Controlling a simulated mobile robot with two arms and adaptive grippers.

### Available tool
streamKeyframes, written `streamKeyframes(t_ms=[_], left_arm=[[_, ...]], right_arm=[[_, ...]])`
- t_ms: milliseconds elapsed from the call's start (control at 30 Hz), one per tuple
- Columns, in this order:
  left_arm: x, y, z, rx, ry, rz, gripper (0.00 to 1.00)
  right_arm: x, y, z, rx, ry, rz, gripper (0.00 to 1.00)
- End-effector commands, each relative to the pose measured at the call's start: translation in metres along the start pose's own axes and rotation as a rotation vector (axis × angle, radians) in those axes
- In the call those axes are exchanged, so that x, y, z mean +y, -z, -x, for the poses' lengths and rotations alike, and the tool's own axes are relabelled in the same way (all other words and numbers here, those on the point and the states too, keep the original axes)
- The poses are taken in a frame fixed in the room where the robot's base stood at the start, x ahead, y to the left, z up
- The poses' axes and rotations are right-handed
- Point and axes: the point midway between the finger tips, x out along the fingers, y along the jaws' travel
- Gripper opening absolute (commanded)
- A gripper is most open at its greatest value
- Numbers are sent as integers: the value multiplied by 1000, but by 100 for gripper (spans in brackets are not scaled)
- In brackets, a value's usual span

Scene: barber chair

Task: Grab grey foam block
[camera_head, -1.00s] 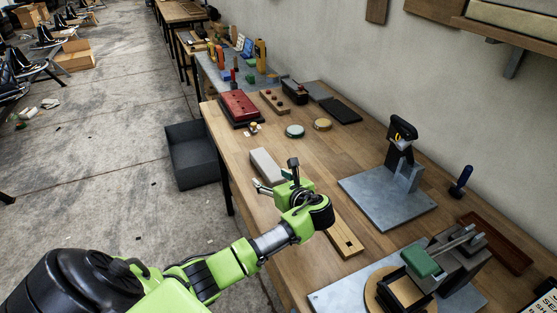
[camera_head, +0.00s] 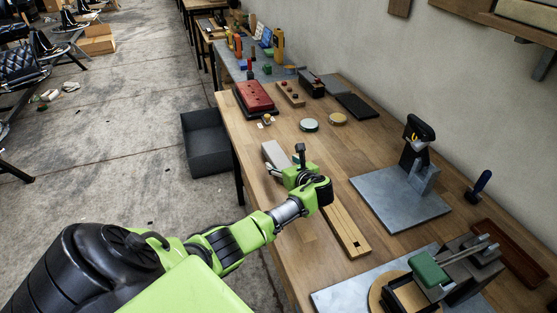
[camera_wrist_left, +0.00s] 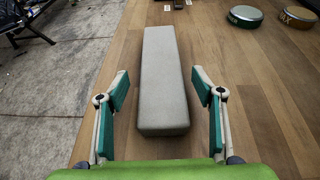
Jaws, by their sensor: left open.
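The grey foam block (camera_wrist_left: 163,85) lies lengthwise on the wooden table in the left wrist view. In the head view the far part of the block (camera_head: 274,152) shows, with the rest hidden behind my left gripper (camera_head: 290,172). In the left wrist view my left gripper (camera_wrist_left: 160,95) is open, one green-padded finger on each side of the block's near end. There is a gap between each finger and the block. My right gripper is in neither view.
The wooden table (camera_head: 300,228) has its left edge close to the block. A slotted wooden piece (camera_head: 348,232) lies right of my gripper. A dark bin (camera_head: 205,143) is on the floor.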

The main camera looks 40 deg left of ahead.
Motion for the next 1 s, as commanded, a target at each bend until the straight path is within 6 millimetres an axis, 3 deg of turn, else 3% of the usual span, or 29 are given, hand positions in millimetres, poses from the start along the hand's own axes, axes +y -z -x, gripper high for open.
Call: streamKeyframes(t_ms=[267, 567, 600, 767, 1000], left_arm=[[-1, 2, -32, -1, -2, -2, 61], [-2, 1, -37, 0, 0, 0, 61], [-2, 1, -37, 0, 0, 0, 58], [-2, 2, -37, 0, 0, -1, 20], [-2, 2, -37, 0, 0, -1, 20]], right_arm=[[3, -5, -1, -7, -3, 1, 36], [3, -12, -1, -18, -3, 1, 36], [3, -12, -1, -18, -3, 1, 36], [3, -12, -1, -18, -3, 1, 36], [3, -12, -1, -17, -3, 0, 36]])
